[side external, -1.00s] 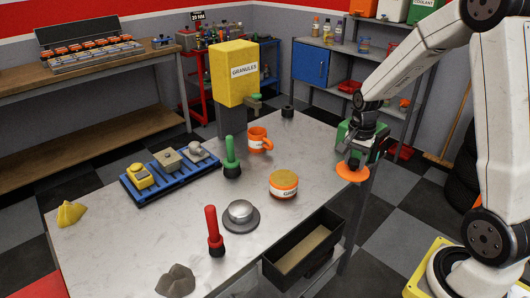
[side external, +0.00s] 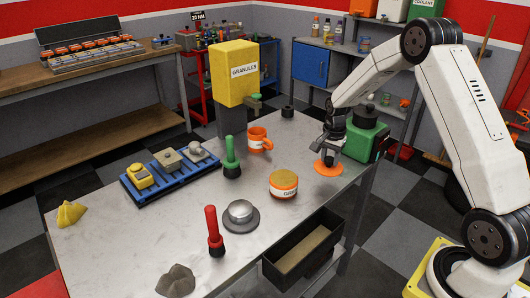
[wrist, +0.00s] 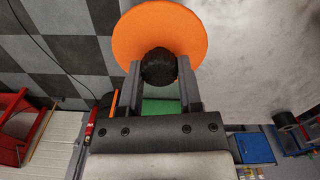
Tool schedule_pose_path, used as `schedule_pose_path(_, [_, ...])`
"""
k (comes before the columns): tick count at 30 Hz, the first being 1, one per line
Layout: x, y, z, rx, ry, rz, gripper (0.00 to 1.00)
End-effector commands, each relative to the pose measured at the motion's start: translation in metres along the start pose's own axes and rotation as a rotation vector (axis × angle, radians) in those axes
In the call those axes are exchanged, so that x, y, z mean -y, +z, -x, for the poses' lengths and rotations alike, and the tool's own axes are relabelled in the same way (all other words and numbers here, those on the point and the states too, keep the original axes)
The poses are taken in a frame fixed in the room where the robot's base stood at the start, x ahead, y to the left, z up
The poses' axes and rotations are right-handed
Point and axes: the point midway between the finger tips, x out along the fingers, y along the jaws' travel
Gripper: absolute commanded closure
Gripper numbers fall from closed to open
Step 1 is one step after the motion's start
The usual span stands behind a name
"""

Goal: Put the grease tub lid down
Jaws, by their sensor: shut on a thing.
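The grease tub lid (side external: 327,170) is an orange disc with a dark round knob (wrist: 159,66). My gripper (side external: 331,156) is shut on the knob, and the lid hangs roughly level below the fingers. In the side view the lid is over the right part of the metal table, close above or touching it; I cannot tell which. In the wrist view the lid (wrist: 160,24) shows beyond the fingers. The grease tub (side external: 284,187), orange with a pale label and a yellowish top, stands uncovered to the lid's left and nearer the camera.
A green container (side external: 364,142) with a black top stands right behind the lid. An orange mug (side external: 258,140) is to the left. A black open bin (side external: 303,250) is at the table's front edge. Bare tabletop (side external: 306,150) lies between mug and lid.

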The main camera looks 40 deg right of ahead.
Motion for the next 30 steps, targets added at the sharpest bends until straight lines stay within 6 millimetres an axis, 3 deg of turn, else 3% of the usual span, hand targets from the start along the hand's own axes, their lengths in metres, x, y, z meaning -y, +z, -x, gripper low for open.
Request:
schedule_pose_path(7, [0.016, -0.01, -0.023, 0.0, 0.0, 0.0, 1.0])
schedule_pose_path(22, [0.024, -0.015, -0.034, 0.0, 0.0, 0.0, 1.0])
schedule_pose_path(30, [0.024, -0.015, -0.061, 0.0, 0.0, 0.0, 1.0])
